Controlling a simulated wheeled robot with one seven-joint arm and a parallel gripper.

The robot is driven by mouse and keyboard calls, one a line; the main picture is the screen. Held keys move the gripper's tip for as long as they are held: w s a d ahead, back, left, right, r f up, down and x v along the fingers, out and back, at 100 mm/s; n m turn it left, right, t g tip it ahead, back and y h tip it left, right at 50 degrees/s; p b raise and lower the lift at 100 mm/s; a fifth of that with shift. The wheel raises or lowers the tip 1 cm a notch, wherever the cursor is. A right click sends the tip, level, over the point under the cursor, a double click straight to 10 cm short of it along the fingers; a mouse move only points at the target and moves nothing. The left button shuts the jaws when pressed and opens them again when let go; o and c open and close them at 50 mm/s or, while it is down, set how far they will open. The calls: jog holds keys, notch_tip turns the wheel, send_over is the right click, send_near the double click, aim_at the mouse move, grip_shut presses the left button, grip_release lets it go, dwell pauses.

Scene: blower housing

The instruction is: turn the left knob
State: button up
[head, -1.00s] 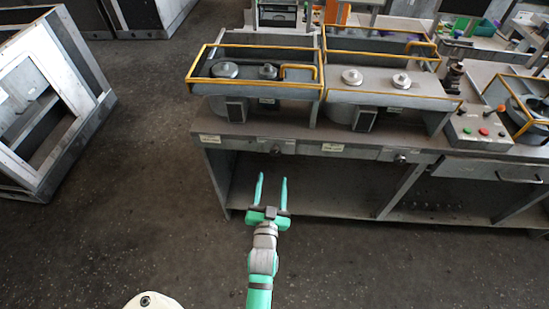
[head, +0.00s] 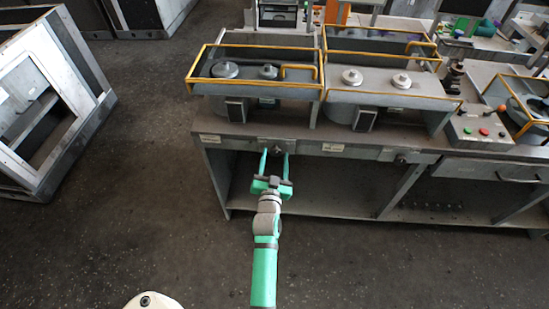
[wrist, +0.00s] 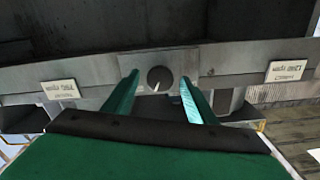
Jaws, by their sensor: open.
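The left knob (head: 277,149) is a small dark round knob on the front panel of the bench. My gripper (head: 276,152) has two green fingers, open and empty. In the wrist view the fingers (wrist: 161,88) stand either side of the knob in the picture, with clear gaps. I cannot tell whether the fingertips reach as far as the knob. The right knob (head: 401,159) sits further right on the same panel.
The bench front (head: 228,146) carries white labels beside the knobs. Yellow-railed units (head: 255,92) stand on the bench top. Below is an open shelf space. A control box (head: 478,128) with buttons is at the right. A grey frame cabinet (head: 45,100) stands on the floor at left.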

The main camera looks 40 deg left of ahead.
jog(key=c, duration=1.1)
jog(key=shift+o, duration=0.2)
jog(key=shift+n, duration=2.7)
jog(key=o, duration=1.1)
jog(key=shift+c, duration=0.2)
jog(key=v, duration=1.1)
